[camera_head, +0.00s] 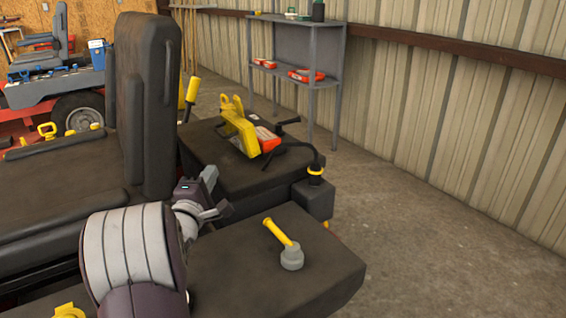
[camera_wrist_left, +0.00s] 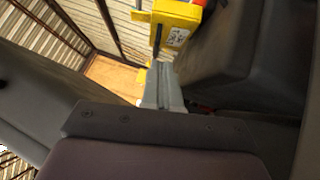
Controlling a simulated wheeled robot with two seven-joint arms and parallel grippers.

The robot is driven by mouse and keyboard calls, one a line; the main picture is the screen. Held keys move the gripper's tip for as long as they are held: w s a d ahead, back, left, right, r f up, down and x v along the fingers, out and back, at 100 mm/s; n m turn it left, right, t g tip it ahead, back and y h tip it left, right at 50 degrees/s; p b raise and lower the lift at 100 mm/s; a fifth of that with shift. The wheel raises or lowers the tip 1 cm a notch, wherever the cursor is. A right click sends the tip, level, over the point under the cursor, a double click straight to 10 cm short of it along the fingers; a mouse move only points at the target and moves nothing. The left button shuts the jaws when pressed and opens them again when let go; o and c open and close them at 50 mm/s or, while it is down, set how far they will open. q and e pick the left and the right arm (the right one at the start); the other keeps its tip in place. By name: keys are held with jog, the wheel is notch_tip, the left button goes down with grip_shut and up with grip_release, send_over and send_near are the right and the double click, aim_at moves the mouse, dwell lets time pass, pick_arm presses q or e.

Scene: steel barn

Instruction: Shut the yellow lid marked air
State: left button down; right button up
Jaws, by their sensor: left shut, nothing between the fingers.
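A yellow lid (camera_head: 240,128) stands raised and tilted on the dark block behind the seat, beside an orange-red part (camera_head: 267,139). The yellow lid also shows at the top of the left wrist view (camera_wrist_left: 178,14), with a small white label whose writing is too small to read. My left gripper (camera_head: 224,209) is in front of and below the lid in the head view, apart from it. In the left wrist view its fingers (camera_wrist_left: 164,70) are together and empty, pointing towards the lid. My right gripper is in neither view.
A tall black seat back (camera_head: 146,105) stands left of the lid. A yellow-handled lever (camera_head: 280,234) rises from the dark front deck (camera_head: 310,270). A black hose (camera_head: 313,155) curves right of the lid. A grey shelf (camera_head: 310,60) stands by the wall; floor at right is clear.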

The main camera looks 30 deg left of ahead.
pick_arm(q)
jog(key=b, duration=0.4)
send_near(241, 134)
jog(key=a, duration=0.1)
jog(key=w+a, duration=0.1)
jog(key=w+a+f, duration=0.1)
jog(key=shift+a, duration=0.3)
jog(key=w, duration=0.1)
jog(key=w+d+r+b, duration=0.1)
jog(key=w, duration=0.1)
jog(key=shift+d, duration=0.25)
jog(key=shift+w+d+r+b, duration=0.1)
jog(key=shift+w+r+b, duration=0.05)
jog(key=shift+w+b, duration=0.15)
jog(key=shift+r, duration=0.1)
